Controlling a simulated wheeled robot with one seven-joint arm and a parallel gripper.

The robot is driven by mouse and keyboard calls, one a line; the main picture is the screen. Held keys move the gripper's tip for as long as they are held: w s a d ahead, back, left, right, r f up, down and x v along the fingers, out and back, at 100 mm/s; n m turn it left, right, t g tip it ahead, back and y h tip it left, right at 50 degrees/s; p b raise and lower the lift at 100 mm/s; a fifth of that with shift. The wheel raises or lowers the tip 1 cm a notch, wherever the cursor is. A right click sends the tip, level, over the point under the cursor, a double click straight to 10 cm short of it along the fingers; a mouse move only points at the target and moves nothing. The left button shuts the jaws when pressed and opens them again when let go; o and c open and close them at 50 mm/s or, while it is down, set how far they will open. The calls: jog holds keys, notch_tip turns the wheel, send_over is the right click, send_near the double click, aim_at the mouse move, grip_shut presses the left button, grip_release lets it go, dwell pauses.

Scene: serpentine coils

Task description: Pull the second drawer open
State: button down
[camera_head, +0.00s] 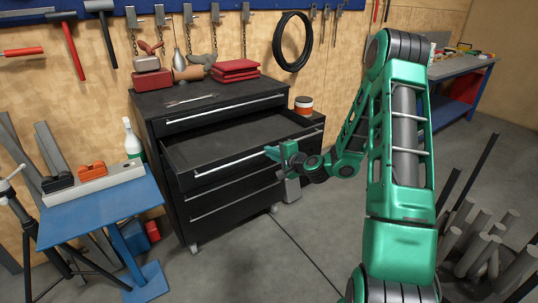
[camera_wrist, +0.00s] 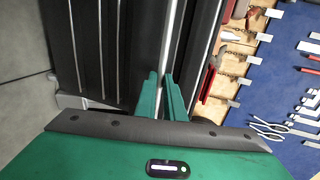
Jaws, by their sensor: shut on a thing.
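The black tool cabinet (camera_head: 170,112) stands against the wall in the head view. Its second drawer (camera_head: 222,143) is pulled out, and its empty dark inside shows. A long silver handle (camera_head: 228,161) runs along the drawer's front. My gripper (camera_head: 273,153) is shut on this handle, right of its middle. In the wrist view, the green fingers of my gripper (camera_wrist: 162,79) close around the pale handle bar (camera_wrist: 177,38). The exact contact at the fingertips is partly hidden. The top drawer above and the drawers below look shut.
A red-and-white tin (camera_head: 304,104) sits behind the drawer's right end. Metal bars and pipes (camera_head: 487,245) stand at the lower right. The floor before the cabinet (camera_head: 260,265) is clear.

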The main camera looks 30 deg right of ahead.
jog(key=shift+a, duration=0.2)
jog(key=c, duration=1.9)
grip_release()
jog(key=shift+o, duration=0.2)
jog(key=shift+d, duration=0.1)
jog(key=shift+s, duration=0.1)
jog(key=v, duration=1)
jog(key=shift+s, duration=0.2)
jog(key=shift+d, duration=0.1)
